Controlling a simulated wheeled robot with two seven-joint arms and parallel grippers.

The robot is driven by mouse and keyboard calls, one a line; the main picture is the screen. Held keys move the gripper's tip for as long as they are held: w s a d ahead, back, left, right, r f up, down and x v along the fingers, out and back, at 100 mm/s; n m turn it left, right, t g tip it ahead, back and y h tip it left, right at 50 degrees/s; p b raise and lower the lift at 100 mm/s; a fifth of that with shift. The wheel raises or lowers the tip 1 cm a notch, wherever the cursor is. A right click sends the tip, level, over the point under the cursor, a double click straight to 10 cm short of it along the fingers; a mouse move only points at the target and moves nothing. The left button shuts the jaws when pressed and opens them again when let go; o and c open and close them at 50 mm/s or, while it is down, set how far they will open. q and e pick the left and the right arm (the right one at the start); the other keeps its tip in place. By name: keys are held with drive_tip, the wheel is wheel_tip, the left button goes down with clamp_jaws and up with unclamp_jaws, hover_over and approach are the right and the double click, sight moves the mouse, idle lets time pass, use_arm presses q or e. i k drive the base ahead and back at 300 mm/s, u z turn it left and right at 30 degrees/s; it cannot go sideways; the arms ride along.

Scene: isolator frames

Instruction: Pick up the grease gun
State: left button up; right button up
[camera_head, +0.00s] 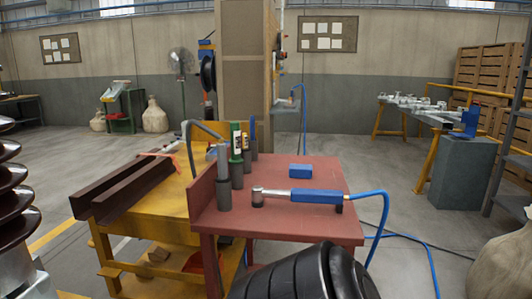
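A red workbench (345,228) stands in the middle. Along its left edge, several tubes stand upright in dark round holders. The nearest is a grey cylinder (223,160) with a curved dark hose (193,130) beside it; it looks like the grease gun, but I cannot tell for sure. Behind it are a green tube with a pale label (237,137) and a blue one (253,134). A blue and silver tool (315,196) lies on the bench with a blue hose (384,215) running off the right edge.
A small blue block (301,171) lies on the bench. A yellow bench (172,204) with dark steel beams (125,185) adjoins at the left. A stack of brown discs (10,180) fills the left edge. Floor at right is mostly open.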

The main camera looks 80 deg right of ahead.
sight(235, 131)
drive_tip(key=u, duration=1.1)
drive_tip(key=k, duration=1.5)
drive_tip(key=z, duration=1.5)
drive_tip(key=i, duration=0.4)
drive_tip(key=z, duration=0.1)
